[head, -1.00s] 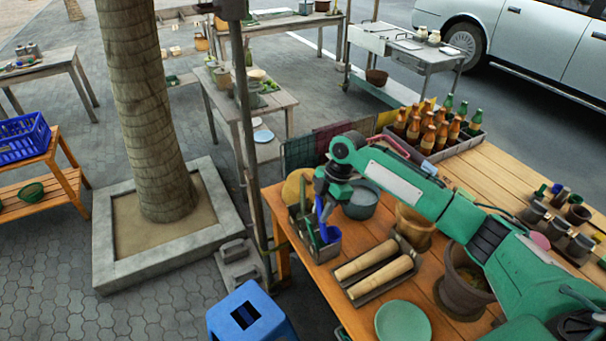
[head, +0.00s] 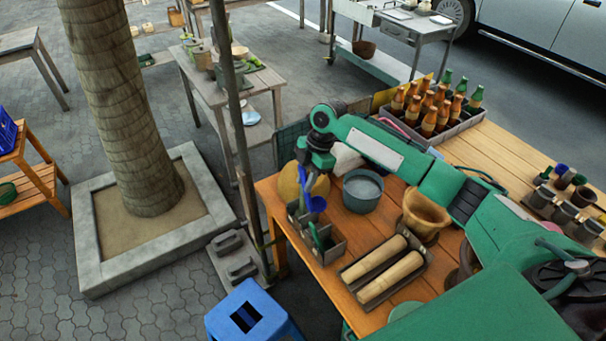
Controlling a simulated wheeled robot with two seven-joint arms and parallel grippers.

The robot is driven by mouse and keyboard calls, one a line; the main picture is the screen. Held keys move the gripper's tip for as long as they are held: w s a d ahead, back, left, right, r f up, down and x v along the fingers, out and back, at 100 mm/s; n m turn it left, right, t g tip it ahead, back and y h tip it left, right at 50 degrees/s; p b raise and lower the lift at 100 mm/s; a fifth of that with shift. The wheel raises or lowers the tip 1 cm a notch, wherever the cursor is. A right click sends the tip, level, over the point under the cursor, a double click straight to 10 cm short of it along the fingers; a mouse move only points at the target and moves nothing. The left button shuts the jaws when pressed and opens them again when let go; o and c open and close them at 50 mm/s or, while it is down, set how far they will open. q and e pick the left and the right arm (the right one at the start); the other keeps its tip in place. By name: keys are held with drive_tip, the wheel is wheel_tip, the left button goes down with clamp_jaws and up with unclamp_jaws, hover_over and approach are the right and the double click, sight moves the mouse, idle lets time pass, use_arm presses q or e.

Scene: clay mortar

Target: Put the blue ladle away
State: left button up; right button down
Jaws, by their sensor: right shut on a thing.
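The blue ladle (head: 315,204) hangs below my right gripper (head: 309,184), which is shut on it near the table's left corner. Its rounded blue part shows in front of the grey utensil holder (head: 330,254) and close to its upper edge. I cannot tell whether any of the ladle is inside a compartment. The holder is divided into compartments, and a green-handled utensil (head: 317,236) stands in it. The gripper's fingers are small and partly hidden by the wrist. My left gripper is out of view.
A tan round board (head: 289,183) and a blue-grey pot (head: 362,190) are close to the gripper. A tray with two wooden rollers (head: 390,277), a clay mortar (head: 425,214) and a crate of bottles (head: 447,127) share the table. A metal pole (head: 243,170) stands just left.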

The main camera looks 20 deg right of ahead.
sight(306, 196)
drive_tip(key=shift+s+f+b, duration=0.2)
drive_tip(key=shift+f+b, duration=0.7)
drive_tip(key=shift+f, duration=0.2)
wheel_tip(306, 196, down, 3)
drive_tip(key=shift+w+f+b, duration=0.1)
drive_tip(key=shift+b, duration=1.15)
drive_tip(key=shift+f, duration=0.35)
wheel_tip(306, 196, down, 6)
drive_tip(key=b, duration=0.3)
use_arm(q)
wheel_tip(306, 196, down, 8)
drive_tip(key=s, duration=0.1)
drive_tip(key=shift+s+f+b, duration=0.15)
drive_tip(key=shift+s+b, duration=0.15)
use_arm(e)
drive_tip(key=shift+f, duration=0.65)
drive_tip(key=c, duration=1.1)
unclamp_jaws()
